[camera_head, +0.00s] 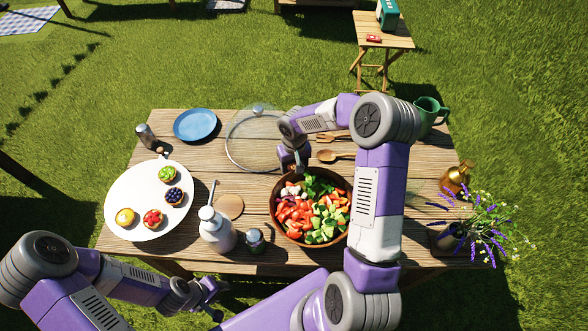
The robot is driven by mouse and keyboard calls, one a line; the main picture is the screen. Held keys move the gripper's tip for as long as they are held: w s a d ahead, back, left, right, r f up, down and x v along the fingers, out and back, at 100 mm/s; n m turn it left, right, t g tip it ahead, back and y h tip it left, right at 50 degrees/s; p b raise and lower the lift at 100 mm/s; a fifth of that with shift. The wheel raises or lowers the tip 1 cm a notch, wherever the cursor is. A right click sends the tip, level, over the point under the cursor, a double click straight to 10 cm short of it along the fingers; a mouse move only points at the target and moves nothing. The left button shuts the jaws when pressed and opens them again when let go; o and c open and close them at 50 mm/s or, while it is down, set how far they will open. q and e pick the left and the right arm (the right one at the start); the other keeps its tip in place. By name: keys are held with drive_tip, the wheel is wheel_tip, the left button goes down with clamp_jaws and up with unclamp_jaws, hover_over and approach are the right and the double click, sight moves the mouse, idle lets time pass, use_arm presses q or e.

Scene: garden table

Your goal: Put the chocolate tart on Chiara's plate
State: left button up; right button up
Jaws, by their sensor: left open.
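A round white platter (115,190) at the table's left holds several small tarts: a green-topped one (167,173), a dark blue berry one (173,195), a red one (153,218) and a yellow one (125,217). I cannot make out a clearly chocolate tart among them. An empty blue plate (195,125) lies behind the platter; no name shows on it. My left gripper (214,298) is open and empty in front of the table's near edge, apart from the tarts. My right gripper (294,168) points down by the salad bowl's back rim; its fingers are too unclear to judge.
A bowl of chopped vegetables (312,212) stands mid-table, with a glass lid (250,140) behind it. A white bottle (217,232), a small jar (254,240), a round coaster (230,206) and a metal shaker (146,136) stand near the platter. Lavender (480,225) is at right.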

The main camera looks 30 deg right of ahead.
drive_tip(key=shift+f, duration=0.8)
drive_tip(key=o, duration=1.2)
drive_tip(key=shift+f, duration=0.1)
drive_tip(key=shift+c, duration=0.2)
